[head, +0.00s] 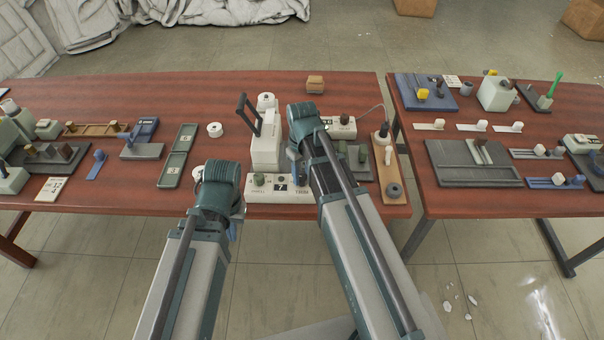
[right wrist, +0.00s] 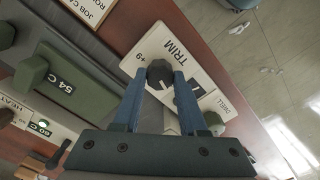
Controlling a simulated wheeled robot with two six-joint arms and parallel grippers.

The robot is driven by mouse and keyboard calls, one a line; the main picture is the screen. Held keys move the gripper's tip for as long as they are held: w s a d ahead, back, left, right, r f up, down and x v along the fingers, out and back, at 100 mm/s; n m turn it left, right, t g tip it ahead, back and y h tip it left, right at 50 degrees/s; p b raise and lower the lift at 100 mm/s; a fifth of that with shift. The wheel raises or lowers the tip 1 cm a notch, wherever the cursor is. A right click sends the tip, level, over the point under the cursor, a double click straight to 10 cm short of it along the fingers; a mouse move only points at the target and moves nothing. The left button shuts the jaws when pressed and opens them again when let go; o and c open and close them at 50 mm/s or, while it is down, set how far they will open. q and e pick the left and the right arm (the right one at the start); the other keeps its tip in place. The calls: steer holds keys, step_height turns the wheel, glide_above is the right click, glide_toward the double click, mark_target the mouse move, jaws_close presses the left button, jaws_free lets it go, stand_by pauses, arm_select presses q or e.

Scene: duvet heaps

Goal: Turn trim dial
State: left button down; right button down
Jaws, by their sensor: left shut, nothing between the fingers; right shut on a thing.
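The white trim panel (head: 257,195) lies at the table's front edge in the head view, with a dark square marked 7 near its middle. In the right wrist view the panel (right wrist: 176,45) reads TRIM beside a dark round dial (right wrist: 159,74). My right gripper (right wrist: 160,78) is shut on this trim dial, one blue finger on each side. In the head view my right gripper (head: 296,172) reaches down to the panel's right part, and its arm hides the dial. My left gripper (head: 233,229) is shut and empty, left of the panel and mostly hidden by its own arm.
A green dwell knob (head: 258,179) stands on the same panel's left side. A white machine with a dark lever (head: 265,150) stands behind it. A wooden board with round parts (head: 388,170) lies to the right.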

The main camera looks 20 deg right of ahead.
steer(key=m, duration=0.4)
steer(key=shift+m, duration=0.3)
steer(key=m, duration=0.5)
steer(key=shift+m, duration=0.3)
steer(key=m, duration=0.9)
steer(key=shift+m, duration=0.3)
steer(key=shift+c, duration=2.2)
jaws_free()
